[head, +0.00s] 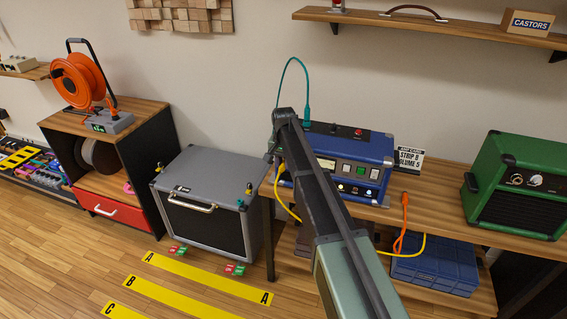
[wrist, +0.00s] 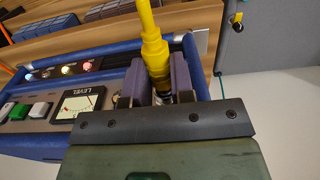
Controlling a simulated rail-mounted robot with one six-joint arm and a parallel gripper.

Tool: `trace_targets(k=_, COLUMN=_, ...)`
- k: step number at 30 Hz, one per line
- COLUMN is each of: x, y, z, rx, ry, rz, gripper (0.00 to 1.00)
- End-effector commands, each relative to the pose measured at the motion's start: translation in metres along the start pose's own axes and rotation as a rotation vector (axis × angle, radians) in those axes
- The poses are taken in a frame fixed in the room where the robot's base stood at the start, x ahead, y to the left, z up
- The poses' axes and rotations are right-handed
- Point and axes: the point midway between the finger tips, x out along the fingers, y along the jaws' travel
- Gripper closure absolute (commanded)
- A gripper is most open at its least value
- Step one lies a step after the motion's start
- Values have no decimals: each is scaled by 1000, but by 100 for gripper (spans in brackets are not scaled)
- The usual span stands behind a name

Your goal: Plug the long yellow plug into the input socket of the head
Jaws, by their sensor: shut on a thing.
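The long yellow plug (wrist: 152,45) is held between the jaws of my gripper (wrist: 160,90), which is shut on it. Its yellow body points to the top of the wrist view, and a bit of metal shows between the jaws. In the head view my gripper (head: 276,155) is at the left end of the blue head (head: 352,160), with the plug (head: 281,170) just below it. The head also shows in the wrist view (wrist: 95,42), with its level meter, switches and lamps. I cannot make out the input socket or whether the plug touches the head.
The head stands on a wooden bench (head: 430,205). A teal cable (head: 283,80) arches behind my arm. An orange plug (head: 405,200) and yellow cable (head: 400,252) hang at the bench's front. A green amp (head: 517,185) stands right, a grey cabinet (head: 205,200) left.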

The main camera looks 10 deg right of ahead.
Motion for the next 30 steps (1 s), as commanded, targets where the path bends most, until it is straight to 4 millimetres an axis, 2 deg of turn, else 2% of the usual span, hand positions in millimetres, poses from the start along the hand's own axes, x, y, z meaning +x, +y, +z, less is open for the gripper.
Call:
trace_targets(k=1, x=0, y=0, z=0, rx=0, ry=0, rz=0, gripper=73)
trace_targets(k=6, x=0, y=0, z=0, rx=0, ry=0, rz=0, gripper=48)
trace_targets(k=14, x=-1, y=0, z=0, rx=0, ry=0, rz=0, gripper=48)
trace_targets(k=17, x=-9, y=0, z=0, rx=0, ry=0, rz=0, gripper=48)
trace_targets(k=20, x=-26, y=0, z=0, rx=0, ry=0, rz=0, gripper=48)
trace_targets(k=27, x=-87, y=0, z=0, rx=0, ry=0, rz=0, gripper=48)
trace_targets(k=30, x=-105, y=0, z=0, rx=0, ry=0, rz=0, gripper=48)
